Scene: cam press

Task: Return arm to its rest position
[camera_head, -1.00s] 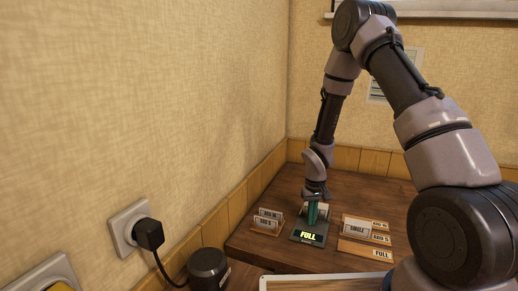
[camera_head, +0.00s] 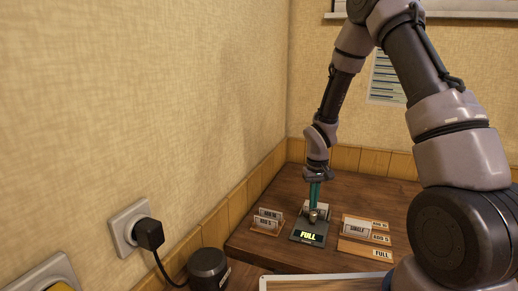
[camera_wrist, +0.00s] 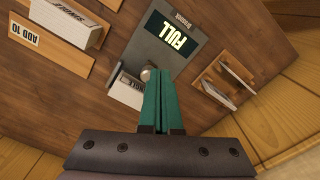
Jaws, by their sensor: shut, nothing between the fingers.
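My gripper (camera_head: 314,196) has teal fingers that are pressed together with nothing between them. It points down just above the small press with the lit FULL display (camera_head: 308,236) on the wooden table. In the wrist view the shut fingers (camera_wrist: 158,85) reach toward the press's round metal knob (camera_wrist: 148,74), and the FULL display (camera_wrist: 172,38) reads upside down. Whether the fingertips touch the knob I cannot tell.
A small card holder (camera_head: 267,223) stands left of the press. A wooden rack with cards marked SINGLE and ADD 5 (camera_head: 364,232) stands to the right, with a FULL tray (camera_head: 366,251) in front. A black round object (camera_head: 208,268) and a wall plug (camera_head: 149,234) are at left.

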